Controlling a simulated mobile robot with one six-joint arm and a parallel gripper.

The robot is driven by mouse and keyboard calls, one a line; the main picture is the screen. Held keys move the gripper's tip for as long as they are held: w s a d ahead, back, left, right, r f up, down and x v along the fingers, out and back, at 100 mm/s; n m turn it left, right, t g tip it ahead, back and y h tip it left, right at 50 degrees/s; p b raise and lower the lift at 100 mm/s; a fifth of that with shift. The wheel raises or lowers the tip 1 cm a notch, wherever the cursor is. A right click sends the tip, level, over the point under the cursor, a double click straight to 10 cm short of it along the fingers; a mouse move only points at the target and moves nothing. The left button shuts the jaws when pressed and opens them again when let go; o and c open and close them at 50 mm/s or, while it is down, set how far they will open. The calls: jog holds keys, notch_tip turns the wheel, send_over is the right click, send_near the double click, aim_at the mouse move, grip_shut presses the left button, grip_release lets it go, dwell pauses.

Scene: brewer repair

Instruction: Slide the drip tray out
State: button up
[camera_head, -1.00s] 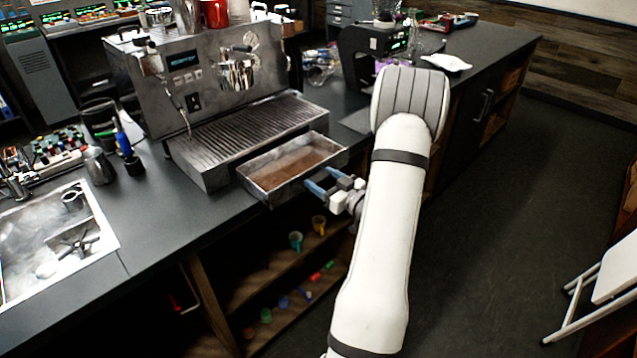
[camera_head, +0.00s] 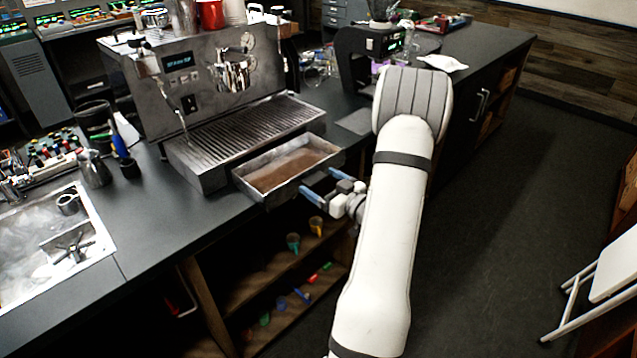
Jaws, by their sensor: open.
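The drip tray (camera_head: 290,170) is a shallow metal drawer with brown liquid or residue inside. It sticks out from the front of the espresso machine's base, below the slatted grate (camera_head: 240,132), and overhangs the counter's front edge. Its back end meets the machine base. The espresso machine (camera_head: 205,75) stands on the dark counter. My gripper (camera_head: 320,188), with blue fingertips, is open just in front of the tray's front right side. A small gap seems to separate the fingers from the tray, but I cannot tell exactly.
A sink (camera_head: 50,240) is at the left, with a metal pitcher (camera_head: 94,168) beside it. A black grinder (camera_head: 368,58) stands on the counter behind my arm. Open shelves (camera_head: 275,270) with small coloured cups lie below the counter. The floor (camera_head: 480,220) at right is clear up to a white folding chair (camera_head: 600,285).

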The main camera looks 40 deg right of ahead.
jog(key=s+d+b, duration=0.1)
jog(key=s, duration=0.5)
jog(key=shift+s, duration=0.2)
jog(key=shift+w, duration=0.1)
